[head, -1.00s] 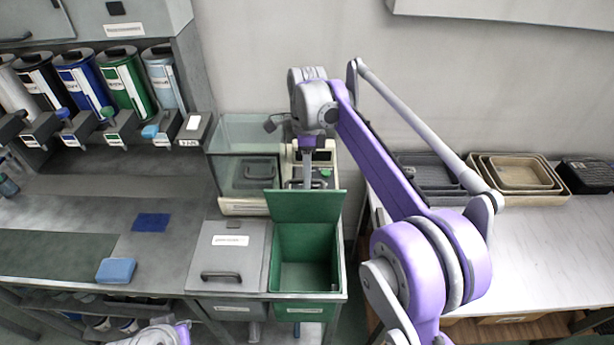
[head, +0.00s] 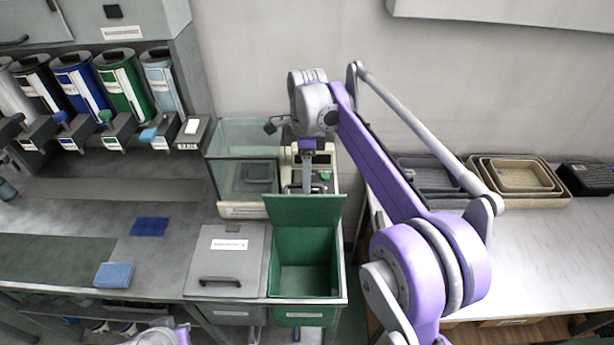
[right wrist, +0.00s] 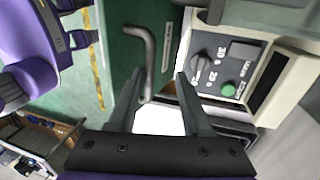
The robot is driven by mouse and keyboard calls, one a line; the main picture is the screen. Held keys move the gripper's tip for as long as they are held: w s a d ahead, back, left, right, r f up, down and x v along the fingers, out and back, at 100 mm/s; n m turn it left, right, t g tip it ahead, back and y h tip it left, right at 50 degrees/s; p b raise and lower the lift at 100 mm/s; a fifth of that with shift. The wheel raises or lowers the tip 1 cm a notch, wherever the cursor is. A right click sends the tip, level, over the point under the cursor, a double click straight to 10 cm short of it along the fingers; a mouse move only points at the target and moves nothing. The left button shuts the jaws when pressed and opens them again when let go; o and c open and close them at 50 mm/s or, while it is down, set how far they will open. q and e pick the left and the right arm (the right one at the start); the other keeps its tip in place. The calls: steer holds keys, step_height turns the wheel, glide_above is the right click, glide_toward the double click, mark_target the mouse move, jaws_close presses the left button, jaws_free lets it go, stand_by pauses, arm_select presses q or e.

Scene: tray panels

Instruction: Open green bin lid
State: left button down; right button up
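The green bin lid (head: 305,211) stands upright at the back of the green bin (head: 306,314), and the bin's open inside shows. In the right wrist view the lid's green face (right wrist: 120,60) fills the left, with its grey bar handle (right wrist: 150,50) near the fingertips. My right gripper (right wrist: 160,82) is open, with its fingers apart; the handle's lower end is close to the left finger, and I cannot tell if they touch. My left gripper is not visible; only part of my left arm shows at the bottom.
A grey lidded bin (head: 229,257) stands left of the green bin. A glass box (head: 240,165) and a device with a knob and green button (right wrist: 215,70) are behind the lid. Trays (head: 520,175) sit on the right table. A blue sponge (head: 114,275) lies left.

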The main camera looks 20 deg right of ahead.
arm_select(q)
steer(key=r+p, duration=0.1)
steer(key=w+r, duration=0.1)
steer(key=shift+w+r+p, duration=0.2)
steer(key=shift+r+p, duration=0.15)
steer(key=shift+p, duration=0.05)
arm_select(e)
steer(key=v, duration=1)
steer(key=shift+r, duration=0.4)
steer(key=s+d+f+n+t, duration=0.1)
steer(key=s+f+n+t, duration=0.3)
steer(key=s+f+n, duration=0.5)
steer(key=s+d+f+n+t, duration=0.1)
steer(key=s+f+n+t, duration=0.3)
steer(key=s+f+n, duration=0.5)
steer(key=s+n, duration=0.3)
steer(key=s, duration=0.4)
steer(key=shift+h, duration=0.4)
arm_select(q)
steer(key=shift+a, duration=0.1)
arm_select(e)
steer(key=shift+a+f, duration=0.15)
steer(key=shift+a, duration=0.05)
